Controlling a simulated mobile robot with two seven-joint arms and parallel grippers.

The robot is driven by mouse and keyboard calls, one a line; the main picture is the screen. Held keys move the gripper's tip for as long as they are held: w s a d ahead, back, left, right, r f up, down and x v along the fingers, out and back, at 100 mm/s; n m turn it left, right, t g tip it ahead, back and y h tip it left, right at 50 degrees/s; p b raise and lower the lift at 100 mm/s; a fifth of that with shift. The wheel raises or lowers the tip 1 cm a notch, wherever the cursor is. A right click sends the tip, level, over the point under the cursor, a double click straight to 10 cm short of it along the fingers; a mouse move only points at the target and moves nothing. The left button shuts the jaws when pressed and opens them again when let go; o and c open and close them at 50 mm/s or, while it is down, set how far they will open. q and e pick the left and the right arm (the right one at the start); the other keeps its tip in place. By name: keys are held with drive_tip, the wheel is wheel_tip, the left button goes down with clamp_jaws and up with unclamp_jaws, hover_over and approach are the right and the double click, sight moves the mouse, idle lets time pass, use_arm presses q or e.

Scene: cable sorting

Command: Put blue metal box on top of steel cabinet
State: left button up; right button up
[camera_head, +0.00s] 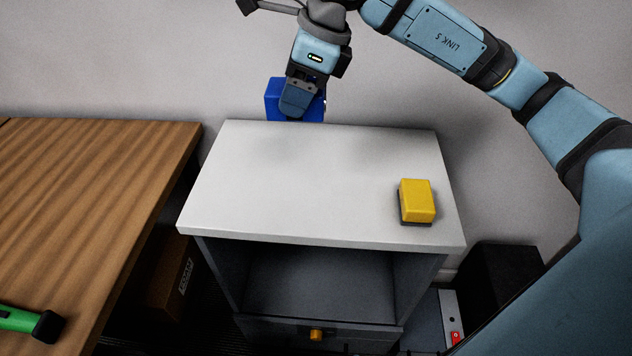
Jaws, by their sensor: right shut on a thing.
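The blue metal box (274,101) is held in my right gripper (297,100), which is shut on it. The box shows at the back edge of the steel cabinet's top; the gripper's fingers hide its middle. I cannot tell whether it touches the cabinet or hangs above or behind the back edge. The steel cabinet (310,185) has a pale flat top and an open shelf space below. My left gripper is not in view.
A yellow box (417,200) stands on the right of the cabinet top. A wooden table (90,190) is on the left, with a green-and-black tool (25,321) on it. A cardboard box (172,280) and a power strip (451,318) are low down. The cabinet top's middle is clear.

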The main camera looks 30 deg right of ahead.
drive_tip(key=shift+f, duration=0.45)
wheel_tip(320, 180, down, 14)
drive_tip(key=b, duration=0.3)
drive_tip(key=shift+f, duration=0.25)
wheel_tip(320, 180, down, 4)
drive_tip(key=shift+f+b, duration=0.25)
drive_tip(key=shift+b, duration=0.55)
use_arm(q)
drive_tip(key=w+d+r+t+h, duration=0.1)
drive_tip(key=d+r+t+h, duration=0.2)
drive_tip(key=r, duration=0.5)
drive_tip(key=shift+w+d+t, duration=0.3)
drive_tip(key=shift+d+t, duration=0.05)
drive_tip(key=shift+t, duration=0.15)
use_arm(e)
drive_tip(key=shift+f, duration=0.15)
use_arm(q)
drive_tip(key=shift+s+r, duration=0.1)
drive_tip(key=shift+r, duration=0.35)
use_arm(e)
drive_tip(key=o, duration=1.1)
drive_tip(key=shift+c, duration=0.2)
